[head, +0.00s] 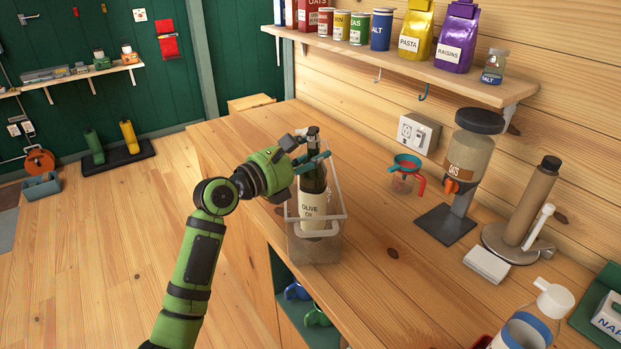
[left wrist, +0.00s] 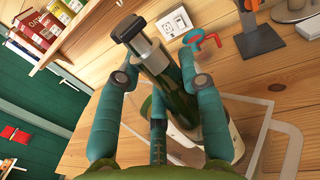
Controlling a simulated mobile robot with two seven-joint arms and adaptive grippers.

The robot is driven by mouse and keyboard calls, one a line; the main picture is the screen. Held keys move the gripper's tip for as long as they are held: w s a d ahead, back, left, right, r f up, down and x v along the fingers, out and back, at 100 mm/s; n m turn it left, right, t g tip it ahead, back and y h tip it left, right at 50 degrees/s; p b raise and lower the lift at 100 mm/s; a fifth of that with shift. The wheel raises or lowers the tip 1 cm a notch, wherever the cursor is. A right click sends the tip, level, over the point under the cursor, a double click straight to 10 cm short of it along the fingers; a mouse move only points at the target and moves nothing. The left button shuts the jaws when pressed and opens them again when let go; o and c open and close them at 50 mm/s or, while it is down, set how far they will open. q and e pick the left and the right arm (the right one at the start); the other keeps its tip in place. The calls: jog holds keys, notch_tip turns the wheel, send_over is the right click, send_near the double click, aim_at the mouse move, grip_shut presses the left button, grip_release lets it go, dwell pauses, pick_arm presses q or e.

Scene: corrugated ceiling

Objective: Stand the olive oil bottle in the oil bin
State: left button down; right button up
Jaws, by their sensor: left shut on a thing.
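The olive oil bottle (head: 312,196) is dark green with a cream label and a dark pourer top. It stands about upright inside the clear oil bin (head: 317,250), which sits near the counter's left edge. My left gripper (head: 312,160) is shut on the bottle's upper part, just below the neck. In the left wrist view the bottle (left wrist: 165,72) lies between the teal fingers, with the bin's clear rim (left wrist: 292,150) around its lower part. I cannot tell whether the bottle's base touches the bin floor. My right gripper is not in view.
The wooden counter (head: 385,290) is clear just right of the bin. Farther right stand a measuring jug with a teal funnel (head: 406,172), an oats dispenser (head: 467,165) and a paper towel holder (head: 525,205). A shelf (head: 400,65) with tins and bags hangs above.

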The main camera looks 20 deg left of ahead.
pick_arm(q)
jog(key=shift+f, duration=2.3)
jog(key=c, duration=0.8)
grip_release()
jog(key=shift+f, duration=0.1)
jog(key=shift+s, duration=0.1)
jog(key=b, duration=0.2)
send_near(302, 176)
jog(key=shift+w, duration=0.4)
